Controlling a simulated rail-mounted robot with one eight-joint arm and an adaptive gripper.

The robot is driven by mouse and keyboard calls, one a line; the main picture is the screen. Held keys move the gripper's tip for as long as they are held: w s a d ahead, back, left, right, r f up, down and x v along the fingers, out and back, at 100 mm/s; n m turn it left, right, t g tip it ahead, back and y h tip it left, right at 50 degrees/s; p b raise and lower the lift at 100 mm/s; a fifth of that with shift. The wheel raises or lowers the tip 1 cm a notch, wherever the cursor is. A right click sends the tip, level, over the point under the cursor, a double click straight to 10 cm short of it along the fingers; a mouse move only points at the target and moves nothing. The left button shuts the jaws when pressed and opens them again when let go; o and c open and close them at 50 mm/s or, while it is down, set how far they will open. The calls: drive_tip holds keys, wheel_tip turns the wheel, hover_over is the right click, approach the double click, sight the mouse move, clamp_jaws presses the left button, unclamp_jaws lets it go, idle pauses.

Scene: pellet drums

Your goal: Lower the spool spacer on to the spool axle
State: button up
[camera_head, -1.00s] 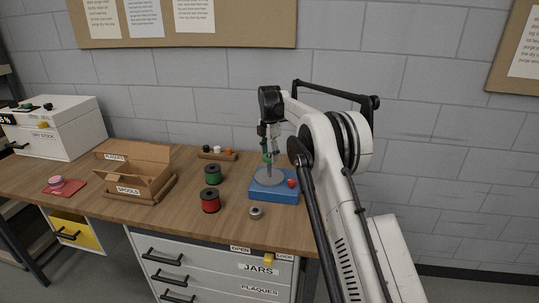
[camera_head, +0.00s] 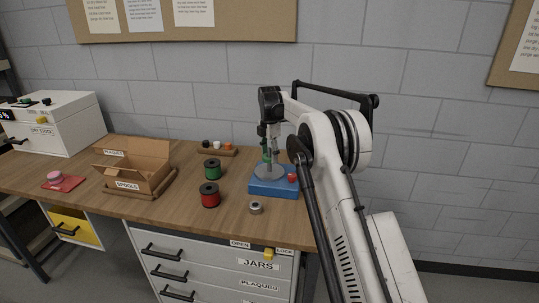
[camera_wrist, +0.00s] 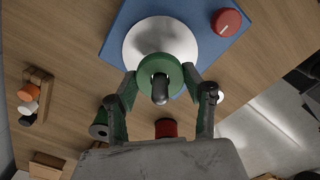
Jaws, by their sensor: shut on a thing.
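The spool spacer, a green ring (camera_wrist: 174,72), is between the fingertips of my gripper (camera_wrist: 160,82) in the wrist view. My gripper is shut on it. The spool axle, a grey rod with a rounded dark tip (camera_wrist: 160,92), shows through the ring's hole, so the ring appears to be around it. How far down the ring sits is hard to tell. Below is a pale round disc (camera_wrist: 146,35) on a blue base (camera_wrist: 112,42). In the head view my gripper (camera_head: 267,151) is above the disc (camera_head: 269,172) and blue base (camera_head: 262,187).
A red knob (camera_wrist: 227,21) is on the blue base. A green spool (camera_head: 212,169), red spool (camera_head: 209,195) and small grey ring (camera_head: 256,208) stand nearby. The open cardboard spools box (camera_head: 140,170) is at left. A rack of small coloured pieces (camera_head: 218,148) is behind.

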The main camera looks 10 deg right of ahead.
sight(269, 171)
drive_tip(key=shift+f+b, duration=1.4)
drive_tip(key=shift+f, duration=1.15)
drive_tip(key=o, duration=1)
drive_tip(key=shift+o, duration=0.2)
drive_tip(key=shift+r+p, duration=1.2)
drive_tip(key=shift+r, duration=1.85)
drive_tip(key=shift+r+p, duration=2.95)
drive_tip(key=shift+r, duration=3.05)
